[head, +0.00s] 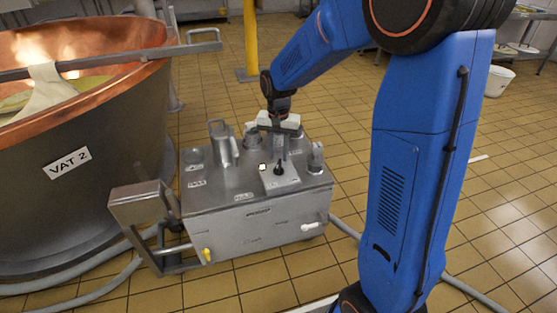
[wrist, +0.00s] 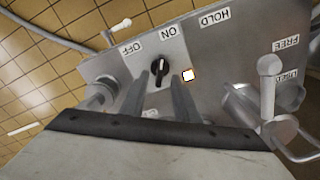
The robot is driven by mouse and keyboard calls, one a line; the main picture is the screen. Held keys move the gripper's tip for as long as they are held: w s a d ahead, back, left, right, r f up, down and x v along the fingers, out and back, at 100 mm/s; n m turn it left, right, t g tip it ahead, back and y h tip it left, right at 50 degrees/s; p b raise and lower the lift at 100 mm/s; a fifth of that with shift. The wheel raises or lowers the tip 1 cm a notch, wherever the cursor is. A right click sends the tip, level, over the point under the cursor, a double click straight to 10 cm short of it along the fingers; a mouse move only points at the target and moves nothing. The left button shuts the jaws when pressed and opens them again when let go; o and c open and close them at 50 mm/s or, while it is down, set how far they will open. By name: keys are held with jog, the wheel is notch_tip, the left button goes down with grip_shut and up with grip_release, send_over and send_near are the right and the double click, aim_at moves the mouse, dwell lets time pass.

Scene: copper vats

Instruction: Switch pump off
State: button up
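The pump's black rotary switch (wrist: 159,70) sits on a raised plate on the grey metal cabinet (head: 255,220). It also shows in the head view (head: 278,169). In the wrist view its white mark lines up roughly with the ON label (wrist: 168,32); the OFF label (wrist: 131,48) is to the left. My gripper (wrist: 160,80) is open, its two fingers apart and pointing toward the switch. In the head view my gripper (head: 281,154) hangs just above and behind the switch. I cannot tell whether the fingers touch it.
A lit white square (wrist: 187,75) is beside the switch. Metal fittings (head: 224,145) stand on the cabinet top, with another (wrist: 268,68) right of my gripper. Copper vat 2 (head: 75,140) stands left. Hoses (head: 350,232) lie on the tiled floor.

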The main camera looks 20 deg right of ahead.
aim_at(278, 163)
jog(key=shift+f, duration=1.75)
jog(key=shift+c, duration=0.7)
grip_shut()
jog(key=n, duration=1.1)
jog(key=shift+n, duration=0.4)
